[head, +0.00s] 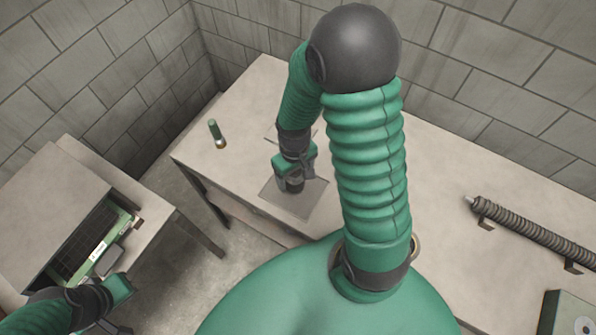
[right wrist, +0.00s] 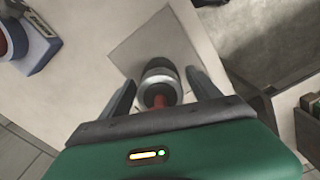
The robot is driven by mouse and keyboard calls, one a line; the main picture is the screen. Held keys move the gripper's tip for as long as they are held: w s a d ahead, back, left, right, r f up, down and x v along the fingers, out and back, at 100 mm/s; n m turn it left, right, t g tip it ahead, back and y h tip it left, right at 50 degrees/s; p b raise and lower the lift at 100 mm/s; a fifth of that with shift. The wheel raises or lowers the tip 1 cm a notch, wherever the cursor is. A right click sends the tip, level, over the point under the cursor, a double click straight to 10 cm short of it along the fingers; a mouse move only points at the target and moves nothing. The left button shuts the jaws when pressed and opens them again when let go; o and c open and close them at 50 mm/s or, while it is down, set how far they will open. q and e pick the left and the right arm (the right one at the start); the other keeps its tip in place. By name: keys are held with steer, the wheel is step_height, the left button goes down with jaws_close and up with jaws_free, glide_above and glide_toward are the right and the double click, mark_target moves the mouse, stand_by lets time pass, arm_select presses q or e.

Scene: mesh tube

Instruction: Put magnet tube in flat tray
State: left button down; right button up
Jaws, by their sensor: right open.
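A tube (right wrist: 160,82) with a dark and silver body and a red part stands between the fingers of my right gripper (right wrist: 160,92). The fingers are open, with gaps on both sides. The tube is over a flat grey square tray (right wrist: 140,45); I cannot tell how firmly it rests there. In the head view my right gripper (head: 291,184) is low over the same tray (head: 312,205), and the tube is mostly hidden. My left gripper (head: 118,300) is at the lower left, partly cut off; its jaw state is unclear.
A green box with a dark grid (head: 90,245) is at the side table (head: 60,190). A ribbed hose (head: 530,232) lies at right. A floor gap separates the tables.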

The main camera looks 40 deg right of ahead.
steer(key=shift+w+a, duration=0.15)
steer(key=shift+a, duration=0.2)
steer(key=shift+w+a+r, duration=0.15)
steer(key=shift+a+r, duration=0.05)
steer(key=shift+r, duration=0.15)
steer(key=r, duration=0.3)
steer(key=d+r+p, duration=0.1)
steer(key=r, duration=0.6)
steer(key=shift+d+r, duration=0.25)
steer(key=shift+d, duration=0.1)
steer(key=shift+a+r+p, duration=0.2)
steer(key=shift+r+p, duration=0.1)
steer(key=shift+r, duration=0.05)
steer(key=shift+a+r, duration=0.15)
steer(key=shift+a, duration=0.35)
arm_select(q)
steer(key=shift+w+a+r, duration=0.15)
steer(key=shift+a+r, duration=0.4)
